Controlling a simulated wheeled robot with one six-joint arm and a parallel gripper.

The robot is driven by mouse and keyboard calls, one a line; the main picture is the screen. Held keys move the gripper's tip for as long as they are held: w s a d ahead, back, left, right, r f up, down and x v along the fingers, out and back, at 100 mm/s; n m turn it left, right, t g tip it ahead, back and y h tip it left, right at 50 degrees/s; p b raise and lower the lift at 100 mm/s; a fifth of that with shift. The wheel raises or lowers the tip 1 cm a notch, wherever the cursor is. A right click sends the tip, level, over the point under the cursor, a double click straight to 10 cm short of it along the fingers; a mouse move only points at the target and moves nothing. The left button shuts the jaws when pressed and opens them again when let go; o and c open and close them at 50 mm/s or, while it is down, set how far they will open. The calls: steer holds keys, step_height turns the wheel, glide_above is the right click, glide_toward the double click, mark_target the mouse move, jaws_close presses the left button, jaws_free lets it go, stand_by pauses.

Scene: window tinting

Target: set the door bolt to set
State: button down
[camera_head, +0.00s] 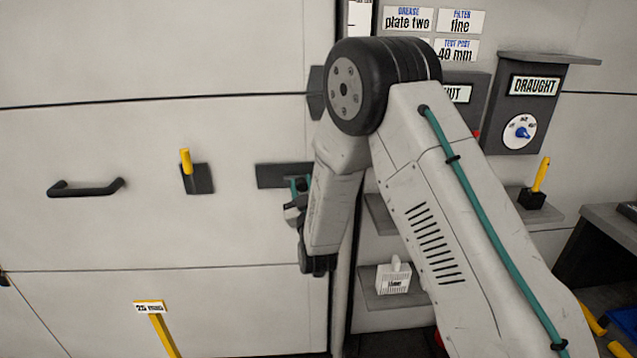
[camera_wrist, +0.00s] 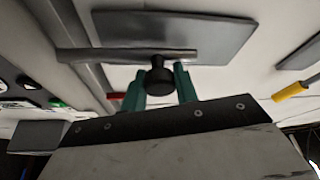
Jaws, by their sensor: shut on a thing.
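The door bolt shows as a dark plate (camera_head: 272,176) on the pale door, partly hidden behind my arm. In the wrist view its grey plate (camera_wrist: 215,36), a long bar (camera_wrist: 100,55) and a black knob (camera_wrist: 159,76) are seen close up. The bar reaches left past the plate, across a pale upright strip. My gripper (camera_wrist: 158,85) has its teal fingers on either side of the knob and is shut on it. In the head view my gripper (camera_head: 299,186) is at the plate, seen from the side, and the knob is hidden.
Left on the door are a yellow-handled lever (camera_head: 186,162) and a black pull handle (camera_head: 86,188). A yellow post with a label (camera_head: 150,307) stands below.

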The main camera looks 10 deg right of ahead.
steer(key=shift+d, duration=0.15)
steer(key=c, duration=1.1)
jaws_free()
steer(key=shift+d, duration=0.25)
steer(key=shift+a, duration=0.15)
steer(key=shift+s+a+f, duration=0.1)
steer(key=shift+s+f, duration=0.1)
steer(key=shift+s, duration=0.35)
steer(key=v, duration=0.6)
steer(key=shift+s+f, duration=0.15)
steer(key=shift+s, duration=0.2)
